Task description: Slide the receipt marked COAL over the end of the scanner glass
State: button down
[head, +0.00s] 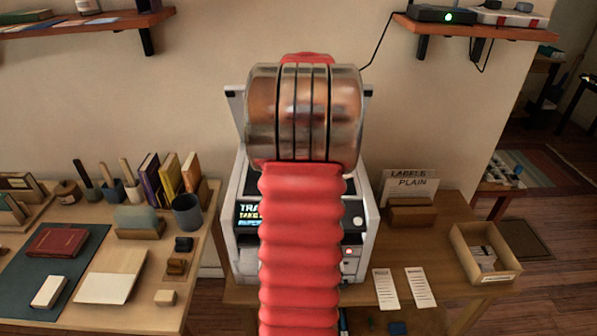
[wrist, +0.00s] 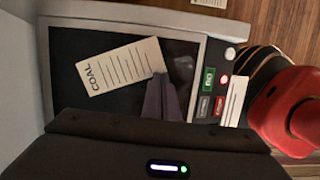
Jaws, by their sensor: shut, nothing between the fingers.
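The receipt marked COAL (wrist: 115,67) is a pale strip with printed lines. It lies tilted on the dark scanner glass (wrist: 70,45) in the wrist view, its COAL end toward the left. My gripper (wrist: 159,78) is shut and empty. Its fingertips overlap the receipt's right end in the picture; I cannot tell whether they press on it. The scanner (head: 245,262) shows in the head view as a white machine with a screen, largely behind my red arm. My arm hides the glass, the receipt and my gripper in that view.
Buttons, one green (wrist: 208,78), line the panel to the right of the glass. Two printed slips (head: 386,289) lie on the table right of the scanner. A wooden box (head: 483,252) and a LABELS PLAIN sign (head: 409,184) stand farther right. Another table with books (head: 57,242) is left.

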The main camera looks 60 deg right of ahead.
jog(key=s, duration=0.1)
jog(key=s+d, duration=0.2)
jog(key=shift+s, duration=0.4)
jog(key=shift+a, duration=0.1)
jog(key=shift+w, duration=0.1)
jog(key=w, duration=0.1)
jog(key=w+a, duration=0.1)
jog(key=w, duration=0.1)
jog(key=shift+w+a, duration=0.25)
jog(key=shift+a, duration=0.1)
jog(key=v, duration=2)
